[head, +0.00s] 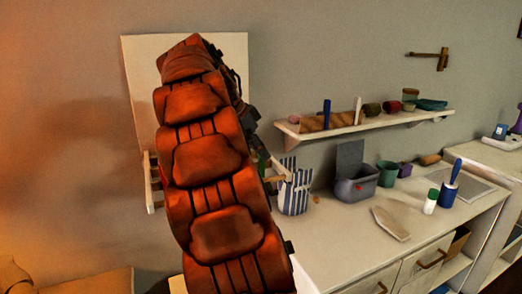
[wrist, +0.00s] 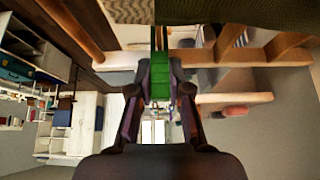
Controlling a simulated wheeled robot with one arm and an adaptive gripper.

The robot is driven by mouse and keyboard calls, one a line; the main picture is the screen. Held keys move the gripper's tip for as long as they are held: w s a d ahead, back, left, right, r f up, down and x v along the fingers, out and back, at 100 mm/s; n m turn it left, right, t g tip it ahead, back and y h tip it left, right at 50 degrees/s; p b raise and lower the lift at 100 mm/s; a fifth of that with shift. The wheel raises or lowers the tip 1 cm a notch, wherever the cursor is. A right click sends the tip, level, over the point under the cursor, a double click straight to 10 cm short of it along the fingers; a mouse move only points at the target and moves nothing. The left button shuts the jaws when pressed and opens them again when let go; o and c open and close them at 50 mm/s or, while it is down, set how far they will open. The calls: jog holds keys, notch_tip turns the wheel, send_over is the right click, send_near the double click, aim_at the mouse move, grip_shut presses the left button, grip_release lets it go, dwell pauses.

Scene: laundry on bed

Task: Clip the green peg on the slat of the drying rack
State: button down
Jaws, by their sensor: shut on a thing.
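The green peg (wrist: 160,78) is held between the two fingers of my gripper (wrist: 160,84), which is shut on it. A bit of the peg's green also shows in the head view (head: 262,160), beside my orange arm. The drying rack's pale wooden slats show in the wrist view, with one slat (wrist: 225,57) crossing at the height of the peg and another (wrist: 234,98) lower at right. I cannot tell whether the peg touches a slat or its jaws are around one. In the head view my arm hides most of the drying rack (head: 152,182).
A blue-striped bag (head: 295,192) hangs or stands just right of the rack. A wall shelf (head: 370,125) with several items is above.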

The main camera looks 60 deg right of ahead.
jog(key=c, duration=1)
grip_release()
